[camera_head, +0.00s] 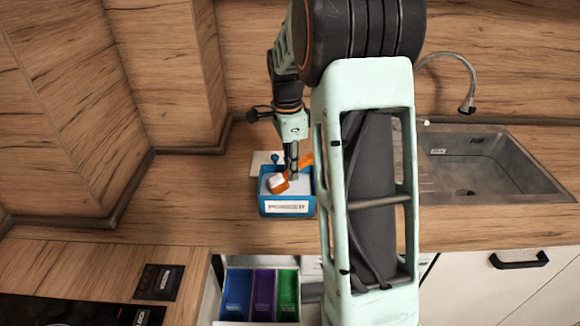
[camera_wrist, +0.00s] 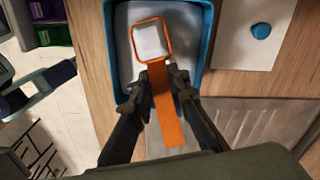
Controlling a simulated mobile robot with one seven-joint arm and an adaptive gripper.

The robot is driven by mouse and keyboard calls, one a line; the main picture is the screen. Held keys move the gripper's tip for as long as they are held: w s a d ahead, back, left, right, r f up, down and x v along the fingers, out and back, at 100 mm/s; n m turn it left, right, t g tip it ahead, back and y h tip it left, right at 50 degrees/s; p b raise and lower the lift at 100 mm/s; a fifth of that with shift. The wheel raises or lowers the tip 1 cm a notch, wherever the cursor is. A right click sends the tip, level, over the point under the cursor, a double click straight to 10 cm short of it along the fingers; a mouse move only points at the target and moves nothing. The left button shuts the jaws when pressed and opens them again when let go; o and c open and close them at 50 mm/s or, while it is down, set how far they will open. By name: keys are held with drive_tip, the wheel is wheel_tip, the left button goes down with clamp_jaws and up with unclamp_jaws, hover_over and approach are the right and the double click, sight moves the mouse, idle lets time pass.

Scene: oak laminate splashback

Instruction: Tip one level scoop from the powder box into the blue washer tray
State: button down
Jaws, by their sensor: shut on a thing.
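The orange scoop (camera_head: 277,185) is at the blue powder box (camera_head: 286,208) on the worktop. My gripper (camera_head: 292,173) is shut on its handle, which also shows in the wrist view (camera_wrist: 169,120). The scoop's square bowl (camera_wrist: 151,41) is over or in the box and shows white powder inside its orange rim; I cannot tell its exact height. White powder (camera_wrist: 124,60) lies in the box around it. The blue washer tray (camera_head: 237,292) is the left compartment of the open drawer below the worktop edge.
Purple (camera_head: 263,293) and green (camera_head: 288,290) compartments sit right of the blue one. A white lid (camera_head: 262,160) with a blue knob lies behind the box. A sink (camera_head: 485,165) with a tap is at the right, a dark hob (camera_head: 60,310) at lower left.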

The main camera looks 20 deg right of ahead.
sight(308, 157)
drive_tip(key=shift+d+r+y+p, duration=0.25)
drive_tip(key=shift+r+y+p, duration=0.15)
drive_tip(key=shift+r+p, duration=0.35)
drive_tip(key=shift+d+r+y+p, duration=0.25)
drive_tip(key=shift+r+y+p, duration=0.15)
drive_tip(key=shift+r+p, duration=0.35)
drive_tip(key=shift+s+d+r+y+p, duration=0.15)
drive_tip(key=shift+d+y+p, duration=0.1)
drive_tip(key=shift+y+p, duration=0.45)
drive_tip(key=shift+w+d+r+y+p, duration=0.1)
drive_tip(key=shift+d+y+p, duration=0.15)
drive_tip(key=shift+y+p, duration=0.4)
drive_tip(key=shift+y, duration=0.45)
drive_tip(key=shift+d, duration=0.2)
drive_tip(key=shift+s+d+f, duration=0.1)
drive_tip(key=shift+d+f, duration=0.2)
drive_tip(key=shift+d, duration=0.3)
drive_tip(key=shift+d+p, duration=0.3)
drive_tip(key=shift+d, duration=0.25)
drive_tip(key=shift+a+f, duration=0.1)
drive_tip(key=shift+a, duration=0.7)
drive_tip(key=shift+s, duration=0.15)
